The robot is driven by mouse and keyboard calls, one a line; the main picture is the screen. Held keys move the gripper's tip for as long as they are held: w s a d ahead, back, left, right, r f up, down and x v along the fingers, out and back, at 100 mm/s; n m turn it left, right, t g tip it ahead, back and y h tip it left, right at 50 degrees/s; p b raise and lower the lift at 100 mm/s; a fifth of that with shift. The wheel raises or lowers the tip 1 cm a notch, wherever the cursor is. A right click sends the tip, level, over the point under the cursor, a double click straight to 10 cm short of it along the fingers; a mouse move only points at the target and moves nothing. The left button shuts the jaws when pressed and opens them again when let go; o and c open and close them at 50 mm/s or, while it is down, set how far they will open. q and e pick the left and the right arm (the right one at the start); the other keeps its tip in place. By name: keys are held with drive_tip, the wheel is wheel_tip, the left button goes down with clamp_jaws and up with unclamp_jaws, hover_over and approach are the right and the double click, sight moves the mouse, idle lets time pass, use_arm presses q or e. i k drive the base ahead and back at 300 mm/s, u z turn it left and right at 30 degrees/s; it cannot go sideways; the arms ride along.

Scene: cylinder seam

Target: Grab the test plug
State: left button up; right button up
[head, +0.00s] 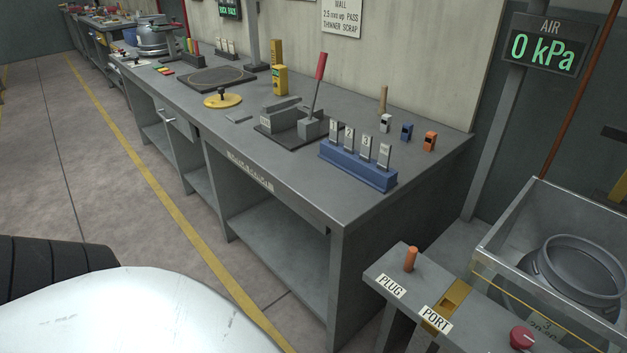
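The test plug looks to be the small orange cylinder (410,259) standing upright on a narrow grey stand (393,262). A white label reading PLUG (390,286) is beside its base. A label reading PORT (436,318) lies farther along the stand, next to a brass-coloured block (449,300) with a dark slot. Nothing touches the orange cylinder. Neither of my grippers is in this view.
A red knob (522,337) sits on the stand to the right. Behind is a metal tank (492,240) holding a grey ring-shaped vessel (577,270). The workbench (290,187) with tools stands left. An air display (543,49) reads 0 kPa.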

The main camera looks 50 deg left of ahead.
sight(411, 253)
drive_tip(key=u, duration=0.3)
drive_tip(key=k, duration=1.25)
drive_tip(key=z, duration=1.2)
drive_tip(key=i, duration=0.8)
drive_tip(key=u, duration=0.55)
drive_tip(key=i, duration=0.5)
drive_tip(key=u, duration=0.6)
